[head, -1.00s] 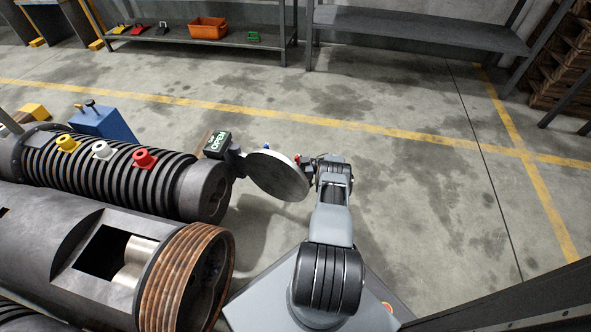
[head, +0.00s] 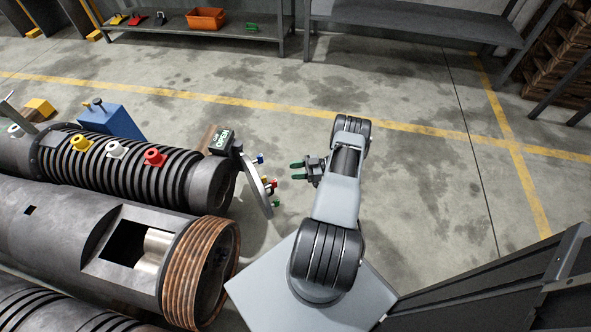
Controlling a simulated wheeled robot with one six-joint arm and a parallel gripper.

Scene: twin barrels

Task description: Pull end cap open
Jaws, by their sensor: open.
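The end cap (head: 256,186) is a grey round disc hinged at the right end of the ribbed upper barrel (head: 130,163). It stands swung out from the barrel end and shows nearly edge-on. My gripper (head: 297,170) is open and empty, with dark green fingertips pointing left. It is to the right of the cap, with a gap between them.
A second barrel (head: 70,225) with a rusty threaded end (head: 200,270) lies in front. A blue box (head: 112,122) stands behind the ribbed barrel. Shelves (head: 200,30) line the back wall. The floor right of my arm is clear up to a dark frame (head: 500,280).

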